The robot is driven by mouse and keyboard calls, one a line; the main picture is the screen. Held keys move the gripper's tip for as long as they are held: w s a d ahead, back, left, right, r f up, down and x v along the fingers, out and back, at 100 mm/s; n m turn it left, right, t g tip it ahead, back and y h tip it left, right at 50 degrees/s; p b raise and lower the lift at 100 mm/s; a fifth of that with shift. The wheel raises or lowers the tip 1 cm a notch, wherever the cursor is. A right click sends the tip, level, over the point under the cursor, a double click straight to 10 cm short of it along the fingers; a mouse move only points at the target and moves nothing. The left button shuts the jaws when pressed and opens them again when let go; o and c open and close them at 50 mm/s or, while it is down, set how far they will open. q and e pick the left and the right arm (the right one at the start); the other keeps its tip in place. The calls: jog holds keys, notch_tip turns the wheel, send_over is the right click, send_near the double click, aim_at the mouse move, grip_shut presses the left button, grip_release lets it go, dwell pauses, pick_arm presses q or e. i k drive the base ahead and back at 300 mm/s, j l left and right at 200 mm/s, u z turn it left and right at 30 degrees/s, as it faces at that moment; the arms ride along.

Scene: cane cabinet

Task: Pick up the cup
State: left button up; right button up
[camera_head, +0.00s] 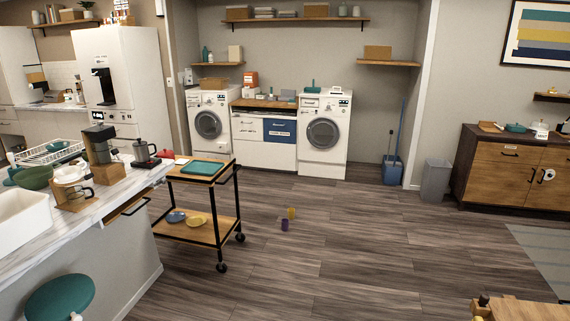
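Two small cup-like things stand close together on the wooden floor, right of the rolling cart. One is a yellow cup (291,213), and the other, just in front of it, is a purple cup (285,225). Both look upright, but they are small and their details are hard to make out. I cannot tell which cup the task means. Neither of my grippers shows in this view.
A two-tier rolling cart (229,233) stands beside the marble counter (110,205) at left. A teal stool (60,298) is at front left. Washing machines (323,133) line the back wall. A wooden cabinet (510,155) stands right.

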aim_at(291, 213)
jog(key=i, duration=2.6)
jog(key=i+j+z, duration=0.1)
jog(key=i, duration=1.25)
jog(key=i+j, duration=0.1)
jog(key=i, duration=1.2)
jog(key=i+j+z, duration=0.1)
jog(key=i+z, duration=0.15)
jog(key=i, duration=0.15)
jog(key=i+j+z, duration=0.25)
jog(key=i, duration=0.15)
jog(key=i+j+z, duration=0.25)
jog(key=i, duration=0.15)
jog(key=l, duration=0.1)
